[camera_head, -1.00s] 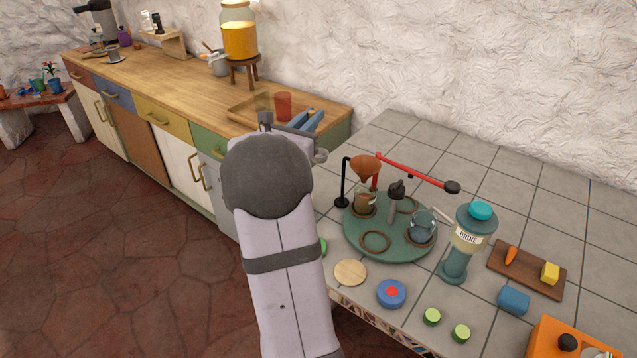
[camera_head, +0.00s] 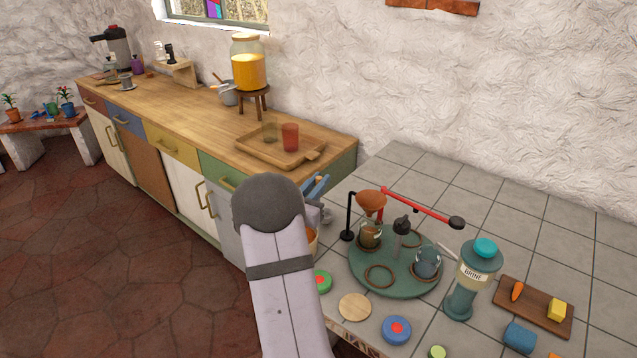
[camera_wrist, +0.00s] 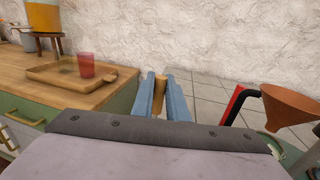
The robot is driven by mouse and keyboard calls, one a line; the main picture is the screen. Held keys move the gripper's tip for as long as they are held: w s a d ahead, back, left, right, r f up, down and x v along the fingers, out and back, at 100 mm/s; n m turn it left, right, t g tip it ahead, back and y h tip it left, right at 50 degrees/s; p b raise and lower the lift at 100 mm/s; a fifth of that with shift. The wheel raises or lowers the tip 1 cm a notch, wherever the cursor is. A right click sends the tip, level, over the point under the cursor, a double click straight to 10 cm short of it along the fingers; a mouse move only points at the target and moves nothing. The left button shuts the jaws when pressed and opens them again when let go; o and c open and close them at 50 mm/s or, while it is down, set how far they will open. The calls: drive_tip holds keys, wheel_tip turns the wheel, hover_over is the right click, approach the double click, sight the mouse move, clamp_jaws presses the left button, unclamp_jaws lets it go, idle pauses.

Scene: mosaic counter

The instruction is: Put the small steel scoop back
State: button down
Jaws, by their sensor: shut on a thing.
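My gripper (camera_head: 315,186) has blue fingers and is by the gap between the wooden counter and the tiled counter. In the wrist view my gripper (camera_wrist: 166,98) is shut on a tan wooden handle (camera_wrist: 160,90), upright between the fingers. The lower end of this handle is hidden, so I cannot tell whether it belongs to the steel scoop. No steel scoop shows plainly in either view. A small container with orange-brown contents (camera_head: 312,238) is partly hidden behind my arm, below the gripper.
A wooden tray (camera_head: 262,153) with a red cup (camera_head: 290,137) is on the wooden counter. On the tiles stand a green turntable (camera_head: 390,283) with a funnel (camera_head: 370,201), a brine dispenser (camera_head: 463,292), a board (camera_head: 537,312) and several discs. The tiles at the back are clear.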

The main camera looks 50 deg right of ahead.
drive_tip(key=shift+f, duration=0.4)
drive_tip(key=c, duration=1.7)
unclamp_jaws()
drive_tip(key=shift+c, duration=0.2)
drive_tip(key=shift+r, duration=0.15)
drive_tip(key=shift+r, duration=0.15)
drive_tip(key=s+a+b, duration=0.2)
drive_tip(key=a+b, duration=0.1)
drive_tip(key=a, duration=0.9)
drive_tip(key=shift+s, duration=0.25)
